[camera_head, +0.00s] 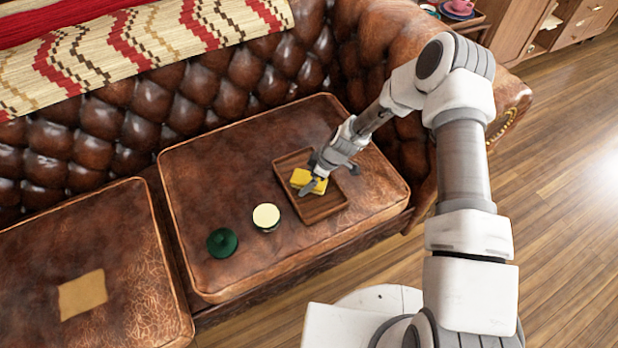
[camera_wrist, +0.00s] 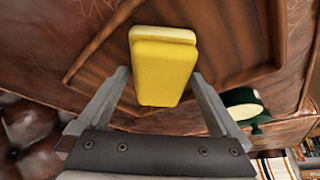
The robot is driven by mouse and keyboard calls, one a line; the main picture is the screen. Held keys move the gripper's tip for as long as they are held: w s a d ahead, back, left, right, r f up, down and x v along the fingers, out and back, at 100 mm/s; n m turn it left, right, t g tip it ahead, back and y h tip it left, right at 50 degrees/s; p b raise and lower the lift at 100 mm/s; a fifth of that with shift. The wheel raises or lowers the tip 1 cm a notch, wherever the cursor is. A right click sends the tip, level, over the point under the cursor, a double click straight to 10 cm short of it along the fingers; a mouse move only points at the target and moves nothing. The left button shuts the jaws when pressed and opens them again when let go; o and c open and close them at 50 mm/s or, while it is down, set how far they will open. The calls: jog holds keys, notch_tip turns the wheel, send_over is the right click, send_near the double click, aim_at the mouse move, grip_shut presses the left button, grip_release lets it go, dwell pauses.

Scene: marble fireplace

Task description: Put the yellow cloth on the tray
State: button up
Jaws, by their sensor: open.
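A thick yellow block-like piece (camera_head: 318,186), perhaps a folded cloth or a sponge, lies on the brown wooden tray (camera_head: 318,210) on the right seat cushion. It has a paler layer in the wrist view (camera_wrist: 165,75). My gripper (camera_head: 312,179) is over the tray at this piece. In the wrist view its open fingers (camera_wrist: 160,76) stand on either side of it, with gaps between. A flat, square, tan-yellow cloth (camera_head: 82,294) lies on the left seat cushion, well away from my gripper.
A dark green jar with a cream top (camera_head: 266,217) and a green lid-like piece (camera_head: 222,242) stand on the cushion left of the tray. The tufted sofa back and right armrest (camera_head: 400,35) rise behind and beside it. The left cushion is mostly clear.

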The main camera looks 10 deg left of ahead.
jog(key=s+d+r+m+t+h+p, duration=0.15)
jog(key=d+r, duration=0.45)
jog(key=r, duration=0.7)
jog(key=s+d+r+m+h+p, duration=0.1)
jog(key=s+d+r+m, duration=0.3)
jog(key=r, duration=0.8)
jog(key=d+r+m+t+h+p, duration=0.1)
jog(key=d+r, duration=0.6)
jog(key=r, duration=0.6)
jog(key=s+d+r+m, duration=0.2)
jog(key=s+r+m, duration=0.1)
jog(key=s, duration=0.3)
jog(key=s+d+r+m+t+h, duration=0.1)
jog(key=s+d+r+m, duration=0.1)
jog(key=s+r, duration=0.3)
jog(key=s+d+r+m+t, duration=0.1)
jog(key=s+d+r+m, duration=0.1)
jog(key=s+r+m, duration=0.2)
jog(key=s+m, duration=0.1)
jog(key=s, duration=0.2)
jog(key=shift+s+d+r, duration=0.25)
jog(key=shift+d+r, duration=0.05)
jog(key=shift+d, duration=0.05)
jog(key=shift+r+t, duration=0.1)
jog(key=shift+t, duration=0.15)
